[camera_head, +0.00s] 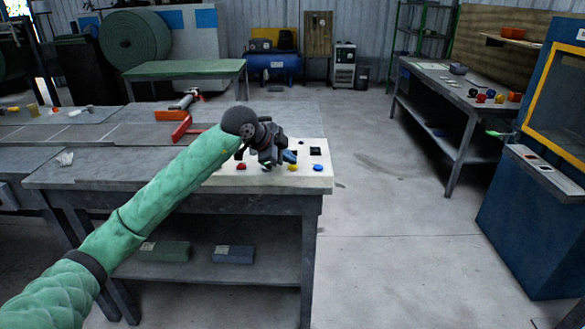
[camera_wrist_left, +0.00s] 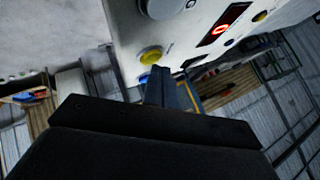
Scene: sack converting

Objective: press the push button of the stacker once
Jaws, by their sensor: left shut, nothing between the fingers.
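A pale control panel (camera_head: 318,181) lies on the right end of the grey workbench. It carries a red button (camera_head: 241,166), a yellow button (camera_head: 292,167), a blue button (camera_head: 318,167) and small black parts. I cannot tell which button the task calls the stacker's. My left gripper (camera_head: 268,158), on a green-sleeved arm, is over the panel, shut and empty, and hides part of it. In the left wrist view the shut fingertips (camera_wrist_left: 160,72) appear close to a yellow button (camera_wrist_left: 151,55); contact cannot be told. A red-lit display (camera_wrist_left: 225,22) sits beside it. My right gripper is out of view.
A red-and-grey tool (camera_head: 182,118) lies on the bench left of the panel. A second bench (camera_head: 435,90) with small coloured items stands at right, near a blue cabinet (camera_head: 535,225) with a yellow frame. The floor between is clear.

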